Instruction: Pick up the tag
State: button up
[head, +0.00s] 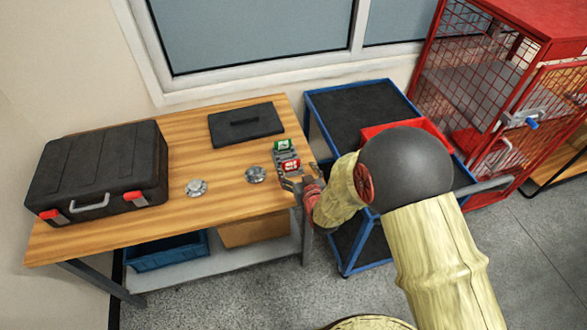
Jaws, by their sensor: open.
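A small red piece with white marks (290,165), which looks like a tag, lies near the right end of the wooden table (170,235). A similar green piece with white marks (282,145) is just behind it. Both seem to rest on a small grey holder (278,157); I cannot tell which one is the tag. My gripper (293,184) is open at the table's right edge, just in front of the red piece and apparently empty. Part of the table edge is hidden behind my gripper and wrist.
Two round metal parts (196,188) (255,174) lie left of my gripper. A black case (100,170) stands at the left, a flat dark plate with a handle (245,124) at the back. A blue-framed cart (360,105) with a red bin (385,129) stands close on the right.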

aim_at(291, 162)
jog(key=x, duration=0.2)
jog(key=b+x, duration=0.1)
jog(key=x, duration=0.1)
jog(key=shift+a+f, duration=0.3)
jog(key=shift+w+a+f, duration=0.1)
jog(key=shift+w, duration=0.35)
jog(key=c, duration=0.3)
jog(key=c, duration=0.6)
jog(key=shift+c, duration=0.2)
